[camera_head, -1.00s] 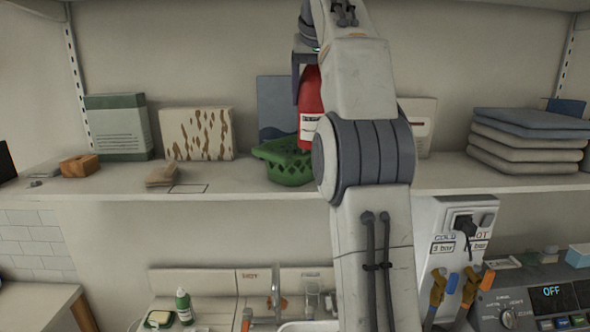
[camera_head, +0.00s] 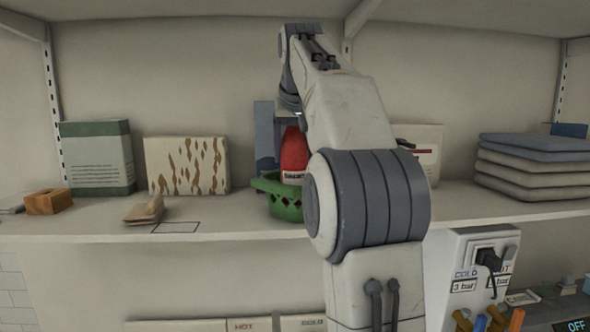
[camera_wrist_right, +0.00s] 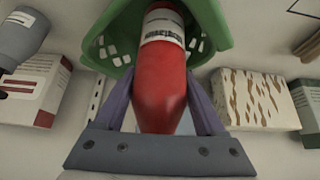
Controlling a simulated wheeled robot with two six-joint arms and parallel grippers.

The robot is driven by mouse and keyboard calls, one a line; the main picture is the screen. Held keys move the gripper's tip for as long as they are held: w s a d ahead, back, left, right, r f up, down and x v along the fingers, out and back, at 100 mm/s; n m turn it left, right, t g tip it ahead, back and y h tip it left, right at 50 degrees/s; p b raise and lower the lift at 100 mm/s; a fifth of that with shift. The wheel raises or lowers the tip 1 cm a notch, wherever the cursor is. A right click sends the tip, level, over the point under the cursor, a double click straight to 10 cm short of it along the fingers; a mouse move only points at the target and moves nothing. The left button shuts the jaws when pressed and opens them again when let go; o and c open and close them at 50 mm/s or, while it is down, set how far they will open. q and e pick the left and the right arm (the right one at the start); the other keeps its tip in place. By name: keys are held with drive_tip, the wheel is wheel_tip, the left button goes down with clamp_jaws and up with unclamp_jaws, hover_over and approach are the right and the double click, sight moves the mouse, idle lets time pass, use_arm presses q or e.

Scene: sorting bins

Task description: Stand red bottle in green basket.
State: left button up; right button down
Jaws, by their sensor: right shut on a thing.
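The red bottle (camera_head: 294,152) stands about upright in the green basket (camera_head: 285,204) on the shelf. Its lower part is hidden behind the basket's wall, and I cannot tell whether its base touches the floor of the basket. My right gripper (camera_wrist_right: 159,88) is shut on the bottle, a finger on either side in the right wrist view, where the bottle (camera_wrist_right: 163,85) and basket (camera_wrist_right: 214,22) also show. My right arm hides the area just right of the basket in the head view. My left gripper is not in view.
A blue panel (camera_head: 263,120) is behind the basket. Folded cloths (camera_head: 533,170) are stacked at right.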

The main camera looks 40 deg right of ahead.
drive_tip(key=shift+f, duration=1.05)
drive_tip(key=shift+f+b, duration=0.2)
drive_tip(key=shift+b, duration=0.1)
unclamp_jaws()
drive_tip(key=shift+r, duration=0.2)
drive_tip(key=shift+s+r, duration=0.15)
drive_tip(key=shift+r, duration=0.15)
drive_tip(key=p+v, duration=0.3)
drive_tip(key=v, duration=0.8)
